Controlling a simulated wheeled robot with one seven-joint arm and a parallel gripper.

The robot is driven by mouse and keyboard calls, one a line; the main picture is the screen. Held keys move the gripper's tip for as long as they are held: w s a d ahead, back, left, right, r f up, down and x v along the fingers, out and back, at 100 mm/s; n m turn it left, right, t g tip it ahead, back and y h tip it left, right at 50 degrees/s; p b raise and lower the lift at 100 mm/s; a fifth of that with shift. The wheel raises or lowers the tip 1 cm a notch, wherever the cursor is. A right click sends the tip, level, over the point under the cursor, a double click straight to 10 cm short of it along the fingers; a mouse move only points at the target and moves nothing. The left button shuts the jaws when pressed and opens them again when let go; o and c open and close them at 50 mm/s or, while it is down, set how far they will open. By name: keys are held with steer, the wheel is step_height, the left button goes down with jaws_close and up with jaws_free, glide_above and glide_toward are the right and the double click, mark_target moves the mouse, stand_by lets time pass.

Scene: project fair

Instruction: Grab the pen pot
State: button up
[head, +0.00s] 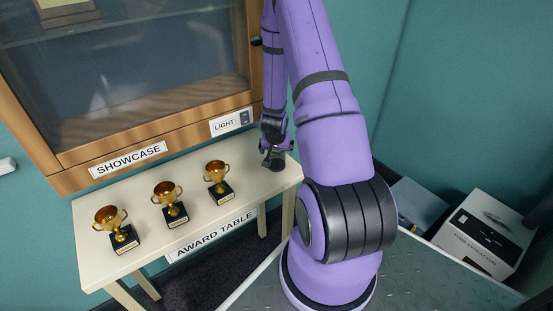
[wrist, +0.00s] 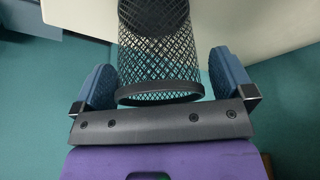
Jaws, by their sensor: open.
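The pen pot (wrist: 160,68) is a dark wire-mesh cup. In the wrist view it lies between the two blue finger pads of my gripper (wrist: 160,62), with its rim towards the palm and its dark base farther away. Gaps show between the pot and both pads, so my gripper is open around it. In the head view my gripper (head: 275,145) is over the right end of the award table (head: 143,228). A small dark shape is at the fingers there; I cannot clearly separate the pot from the gripper.
Three gold trophies on black bases, the nearest to my gripper being the right one (head: 217,182), stand along the table. A wood-framed showcase (head: 128,161) is behind it. A white fume extractor box (head: 483,235) lies at the right. The tabletop's front edge is clear.

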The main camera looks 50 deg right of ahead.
steer(key=c, duration=1.1)
steer(key=shift+o, duration=0.2)
steer(key=shift+r, duration=0.25)
